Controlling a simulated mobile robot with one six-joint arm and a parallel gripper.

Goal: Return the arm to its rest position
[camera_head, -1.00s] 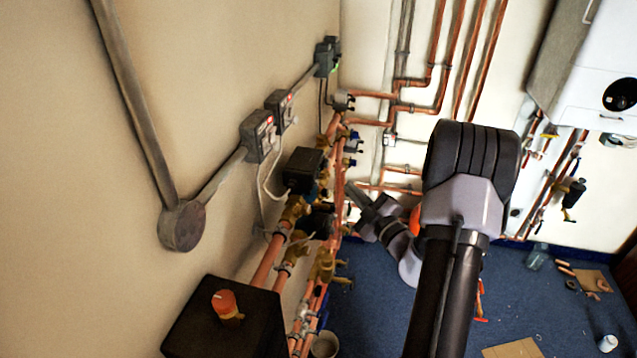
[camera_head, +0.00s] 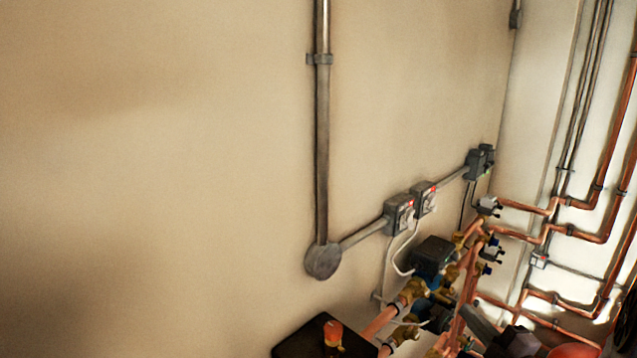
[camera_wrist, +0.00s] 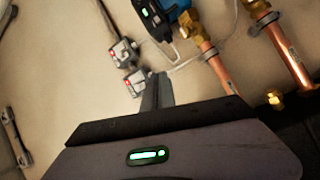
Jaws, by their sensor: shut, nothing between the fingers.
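My gripper (camera_wrist: 158,80) shows in the wrist view with its grey fingers together and nothing between them. Behind the fingertips in that view are two grey switch boxes (camera_wrist: 123,52) on the wall. I cannot tell the distance between them. In the head view, grey and dark parts of my gripper (camera_head: 478,322) show at the lower right edge, in front of the copper manifold (camera_head: 462,290). Most of my arm is outside the head view.
Copper pipes with brass fittings (camera_wrist: 290,55) lie at the right of the wrist view. In the head view, a dark box (camera_head: 305,342) with an orange-capped fitting (camera_head: 333,334) on it stands at the bottom. The wall (camera_head: 150,150) at the left is bare apart from a conduit (camera_head: 322,130).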

